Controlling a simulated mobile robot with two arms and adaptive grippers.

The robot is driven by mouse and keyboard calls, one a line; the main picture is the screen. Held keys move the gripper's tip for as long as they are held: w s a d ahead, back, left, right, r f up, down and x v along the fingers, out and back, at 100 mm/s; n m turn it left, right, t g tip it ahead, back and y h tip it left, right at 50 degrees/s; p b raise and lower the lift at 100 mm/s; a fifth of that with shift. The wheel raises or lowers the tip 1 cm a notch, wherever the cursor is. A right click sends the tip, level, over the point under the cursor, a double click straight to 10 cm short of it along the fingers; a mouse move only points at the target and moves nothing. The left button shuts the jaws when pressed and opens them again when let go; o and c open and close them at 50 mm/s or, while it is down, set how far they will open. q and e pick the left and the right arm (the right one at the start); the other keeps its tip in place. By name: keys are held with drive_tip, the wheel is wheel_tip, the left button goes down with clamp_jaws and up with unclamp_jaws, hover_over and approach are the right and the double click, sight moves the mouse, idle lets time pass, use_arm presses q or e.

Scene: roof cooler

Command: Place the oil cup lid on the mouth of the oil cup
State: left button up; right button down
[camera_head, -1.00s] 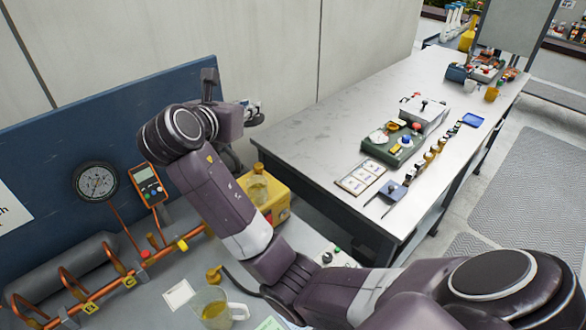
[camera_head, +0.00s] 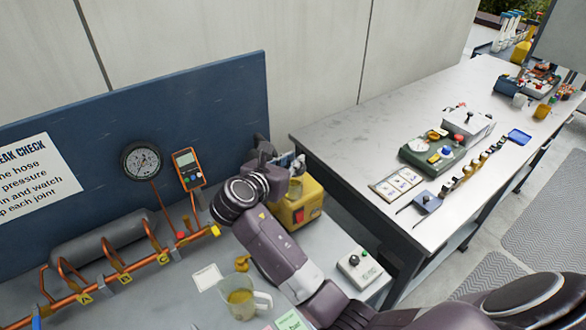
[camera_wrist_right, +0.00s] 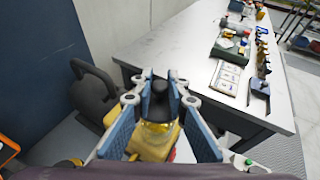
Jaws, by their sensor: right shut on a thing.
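My right gripper (camera_head: 291,163) is above the yellow pump (camera_head: 310,199) at the board's right end. In the right wrist view, my right gripper (camera_wrist_right: 160,88) is shut on the dark oil cup lid (camera_wrist_right: 160,103), between its two blue-padded fingers. The oil cup (camera_wrist_right: 157,129), clear with yellow oil, shows just below the lid, on the pump. Whether the lid touches the cup's mouth or hovers over it, I cannot tell. In the head view my right wrist and fingers hide most of the lid and cup. My left gripper is not in view.
A beaker of yellow oil (camera_head: 240,304) stands on the near bench. Copper pipes (camera_head: 125,268), a gauge (camera_head: 141,161) and an orange meter (camera_head: 188,168) are at left. A switch box (camera_head: 359,270) sits right of my arm. The long table (camera_head: 385,120) is behind.

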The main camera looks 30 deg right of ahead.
wheel_tip(320, 180, down, 3)
drive_tip(key=shift+d+r, duration=0.1)
drive_tip(key=shift+f, duration=0.25)
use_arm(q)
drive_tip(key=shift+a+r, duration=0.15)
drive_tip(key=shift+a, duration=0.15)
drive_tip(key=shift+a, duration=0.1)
use_arm(e)
drive_tip(key=shift+f, duration=0.1)
drive_tip(key=c, duration=1.9)
unclamp_jaws()
drive_tip(key=shift+f, duration=0.1)
